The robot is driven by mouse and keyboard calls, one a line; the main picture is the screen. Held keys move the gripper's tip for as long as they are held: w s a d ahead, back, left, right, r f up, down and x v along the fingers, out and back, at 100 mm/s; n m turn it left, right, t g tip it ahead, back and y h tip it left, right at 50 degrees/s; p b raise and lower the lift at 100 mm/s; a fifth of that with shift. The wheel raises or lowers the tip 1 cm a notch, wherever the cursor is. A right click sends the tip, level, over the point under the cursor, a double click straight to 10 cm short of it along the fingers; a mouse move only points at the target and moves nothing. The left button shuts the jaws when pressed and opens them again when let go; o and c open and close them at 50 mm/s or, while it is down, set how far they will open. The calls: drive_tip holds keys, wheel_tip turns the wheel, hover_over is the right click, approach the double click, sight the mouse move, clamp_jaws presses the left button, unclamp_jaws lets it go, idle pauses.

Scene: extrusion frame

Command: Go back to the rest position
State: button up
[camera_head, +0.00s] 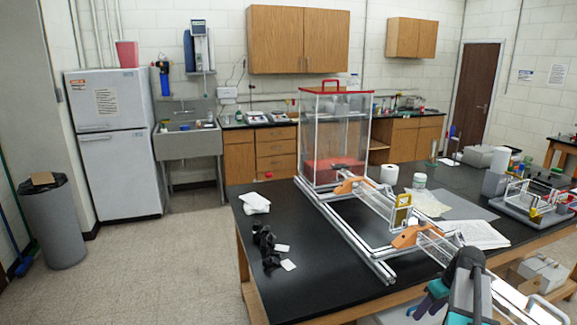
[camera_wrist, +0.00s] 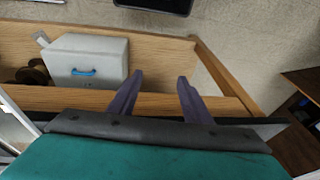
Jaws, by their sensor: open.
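My gripper (camera_wrist: 160,78) shows in the wrist view with its two purple-grey fingers apart and nothing between them. It is over the wooden edge of a bench, with the floor beyond. In the head view my dark and teal arm parts are at the bottom right, in front of the bench, and the fingertips cannot be made out there. The extrusion frame (camera_head: 345,232), with silver rails and orange brackets (camera_head: 411,236), lies on the black bench top (camera_head: 325,290). A clear box (camera_head: 335,135) with a red lid handle stands at the frame's far end.
A white box with a blue handle (camera_wrist: 85,72) sits on the bench's lower shelf. Black parts (camera_head: 266,243), an open book (camera_head: 476,234) and a paper roll (camera_head: 389,174) lie on the bench. Floor (camera_head: 160,275) is clear at left, beside a grey bin (camera_head: 53,225).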

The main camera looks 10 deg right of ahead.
drive_tip(key=s+a+f+m+g+b, duration=0.1)
drive_tip(key=s+a+f+g, duration=0.15)
drive_tip(key=a+f, duration=1.05)
drive_tip(key=s+a+f+g+b, duration=0.2)
drive_tip(key=s+a+f, duration=0.2)
drive_tip(key=a+f, duration=0.95)
drive_tip(key=s+a+f+g+b, duration=0.1)
drive_tip(key=s+a+f, duration=0.3)
drive_tip(key=s, duration=0.3)
drive_tip(key=s+a+f+g+h, duration=0.1)
drive_tip(key=s+a+f, duration=0.4)
drive_tip(key=s+f, duration=0.1)
drive_tip(key=s+a+f+g+h+b, duration=0.1)
drive_tip(key=s+a+f+g, duration=0.1)
drive_tip(key=s+a+f, duration=0.3)
drive_tip(key=s, duration=0.4)
drive_tip(key=shift+f+b, duration=0.2)
drive_tip(key=shift+b, duration=0.1)
drive_tip(key=shift+w, duration=0.1)
drive_tip(key=c, duration=0.4)
drive_tip(key=shift+o, duration=0.2)
